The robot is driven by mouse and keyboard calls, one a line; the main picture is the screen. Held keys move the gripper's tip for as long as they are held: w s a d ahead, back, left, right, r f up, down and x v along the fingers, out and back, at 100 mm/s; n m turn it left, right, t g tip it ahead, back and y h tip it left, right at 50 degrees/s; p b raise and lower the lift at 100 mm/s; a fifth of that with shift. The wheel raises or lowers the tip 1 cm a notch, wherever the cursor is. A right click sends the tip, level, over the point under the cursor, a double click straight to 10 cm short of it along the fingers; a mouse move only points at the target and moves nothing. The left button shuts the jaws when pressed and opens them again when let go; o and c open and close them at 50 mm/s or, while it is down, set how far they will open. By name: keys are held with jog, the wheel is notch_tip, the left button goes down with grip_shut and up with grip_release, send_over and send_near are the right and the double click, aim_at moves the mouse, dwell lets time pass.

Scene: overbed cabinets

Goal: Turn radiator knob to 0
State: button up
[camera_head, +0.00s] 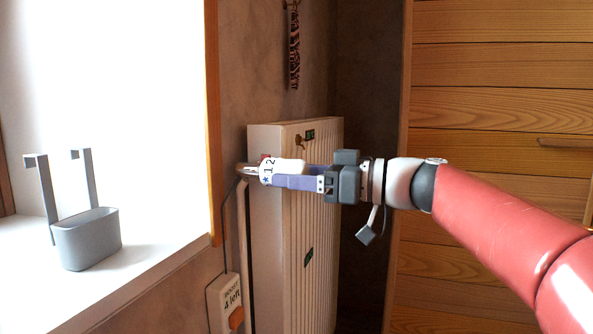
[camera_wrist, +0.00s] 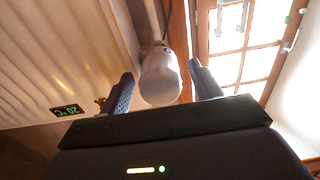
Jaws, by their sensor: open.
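The white radiator knob (camera_head: 282,171), marked with a star, 1 and 2, sits on the valve at the top left of the radiator (camera_head: 270,240). My gripper (camera_head: 293,178) reaches in from the right with its fingers around the knob. In the wrist view, the rounded end of the knob (camera_wrist: 160,80) lies between the two dark fingertips of my gripper (camera_wrist: 161,73). Small gaps show on both sides, so the jaws are open around it. No 0 mark is visible on the side facing the head camera.
A pipe runs down from the valve beside a box labelled "4 left" (camera_head: 226,300). A grey hanging basket (camera_head: 88,238) stands on the windowsill at left. A wooden cabinet (camera_head: 500,110) fills the right. A 20°C display (camera_wrist: 67,110) shows on the radiator.

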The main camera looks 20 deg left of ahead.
jog(key=shift+a, duration=0.35)
jog(key=c, duration=0.9)
jog(key=shift+c, duration=0.2)
